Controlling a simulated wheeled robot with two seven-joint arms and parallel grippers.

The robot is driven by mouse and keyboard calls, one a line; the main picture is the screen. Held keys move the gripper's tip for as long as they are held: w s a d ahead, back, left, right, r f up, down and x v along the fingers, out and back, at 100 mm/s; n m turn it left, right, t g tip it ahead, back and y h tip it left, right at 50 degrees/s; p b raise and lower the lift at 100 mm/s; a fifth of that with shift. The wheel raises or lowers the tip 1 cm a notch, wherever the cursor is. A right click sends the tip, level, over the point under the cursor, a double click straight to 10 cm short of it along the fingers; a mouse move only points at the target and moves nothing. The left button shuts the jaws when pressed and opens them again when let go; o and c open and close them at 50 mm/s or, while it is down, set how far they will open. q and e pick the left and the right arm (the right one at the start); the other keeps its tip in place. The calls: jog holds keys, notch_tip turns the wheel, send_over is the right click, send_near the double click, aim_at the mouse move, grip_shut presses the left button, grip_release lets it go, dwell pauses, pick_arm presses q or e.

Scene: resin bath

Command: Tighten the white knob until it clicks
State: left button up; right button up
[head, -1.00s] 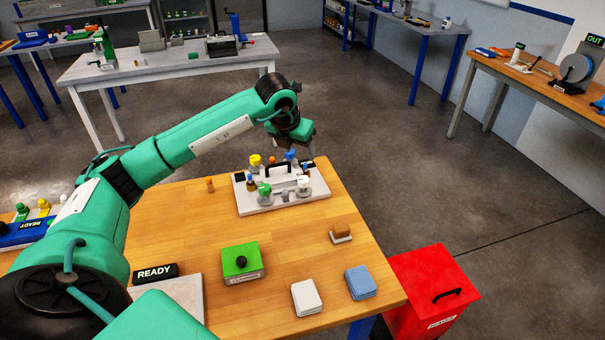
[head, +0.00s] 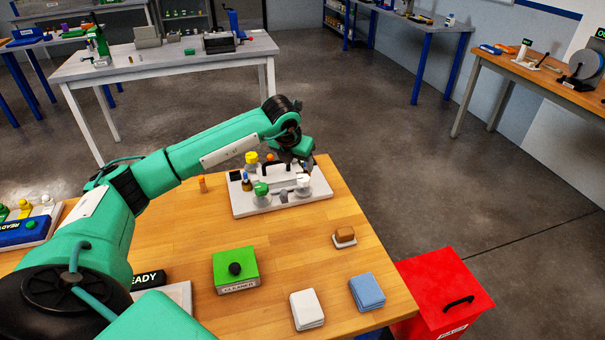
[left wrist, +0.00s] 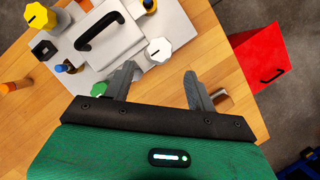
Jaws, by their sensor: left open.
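The white knob (head: 303,185) sits at the front right of a pale fixture plate (head: 262,208). In the left wrist view the white knob (left wrist: 158,49), with a short dark mark on top, lies just ahead of my left fingertips, roughly between their lines. My left gripper (head: 298,163) hangs over the right side of the fixture in the head view. Its two grey fingers (left wrist: 160,70) are apart, with nothing between them. Whether a finger touches the knob I cannot tell. My right gripper is in neither view.
The fixture also carries a yellow knob (head: 251,158), a green knob (head: 261,189) and a black handle (left wrist: 100,30). A red bin (head: 440,285) stands right of the table.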

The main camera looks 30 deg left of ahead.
aim_at(303, 178)
pick_arm(q)
jog(key=p+x, duration=0.1)
jog(key=x, duration=0.6)
jog(key=shift+w+f+p, duration=0.1)
jog(key=shift+f+p, duration=0.15)
jog(key=shift+p, duration=0.1)
jog(key=shift+w+a+f, duration=0.1)
jog(key=shift+w+f, duration=0.1)
jog(key=shift+f, duration=0.3)
jog(key=c, duration=1)
